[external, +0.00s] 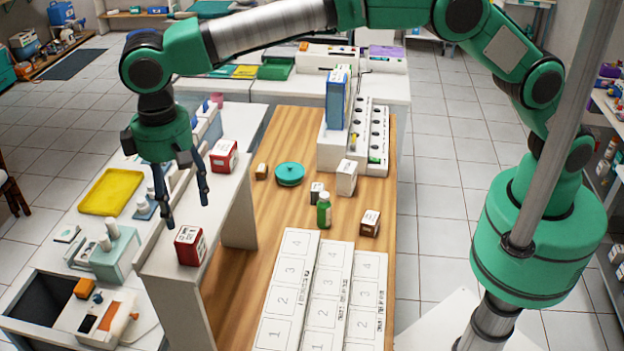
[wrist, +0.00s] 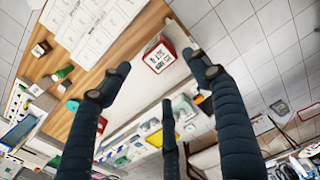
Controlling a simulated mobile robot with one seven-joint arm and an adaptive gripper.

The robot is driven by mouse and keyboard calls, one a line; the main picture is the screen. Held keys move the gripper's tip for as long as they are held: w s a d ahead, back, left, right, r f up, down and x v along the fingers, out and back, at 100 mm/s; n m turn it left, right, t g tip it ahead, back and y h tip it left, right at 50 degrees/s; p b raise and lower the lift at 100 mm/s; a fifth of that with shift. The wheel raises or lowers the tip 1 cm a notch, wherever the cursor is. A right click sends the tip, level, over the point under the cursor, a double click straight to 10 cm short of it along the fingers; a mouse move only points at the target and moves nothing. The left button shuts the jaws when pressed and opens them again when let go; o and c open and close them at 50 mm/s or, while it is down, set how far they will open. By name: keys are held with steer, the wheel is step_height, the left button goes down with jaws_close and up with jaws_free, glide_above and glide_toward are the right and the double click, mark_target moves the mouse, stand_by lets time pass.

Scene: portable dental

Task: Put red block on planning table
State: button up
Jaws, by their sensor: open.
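A red block with a white label (external: 190,246) sits on the narrow white raised shelf (external: 160,262), near its front end. It also shows in the wrist view (wrist: 160,57), between and beyond my fingertips. A second red block with a white label (external: 223,156) stands farther back on the same shelf. My gripper (external: 186,209) is open and empty, pointing down just above the nearer red block. Its spread fingers also show in the wrist view (wrist: 153,76). A wooden-topped table (external: 240,288), likely the planning table, lies right of and below the shelf.
Bare wood lies left of the sheets. A yellow tray (external: 112,191) is on the left counter.

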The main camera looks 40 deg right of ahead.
steer(key=w+d+r+m, duration=0.1)
steer(key=w+d+r, duration=0.45)
steer(key=d, duration=0.45)
steer(key=w+d+r+m+t+y, duration=0.1)
steer(key=w+d+r, duration=0.5)
steer(key=d, duration=0.4)
steer(key=w+d+r+m, duration=0.1)
steer(key=w+d+r, duration=0.3)
steer(key=w+d, duration=0.45)
steer(key=d+r+m+t, duration=0.1)
steer(key=d+r, duration=0.1)
steer(key=d, duration=0.7)
steer(key=d+r, duration=0.2)
steer(key=d, duration=0.6)
steer(key=s+d+m+t, duration=0.1)
steer(key=s+d, duration=0.3)
steer(key=d, duration=0.9)
steer(key=s+d+m+t, duration=0.15)
steer(key=s+d, duration=0.35)
steer(key=d, duration=0.8)
steer(key=s+d+f+m, duration=0.1)
steer(key=s+d+f, duration=0.3)
steer(key=s+d, duration=0.3)
steer(key=s+d+f+m+t+h, duration=0.1)
steer(key=s+d+f, duration=0.3)
steer(key=s+d, duration=0.3)
steer(key=shift+d+f, duration=0.2)
steer(key=shift+d, duration=0.1)
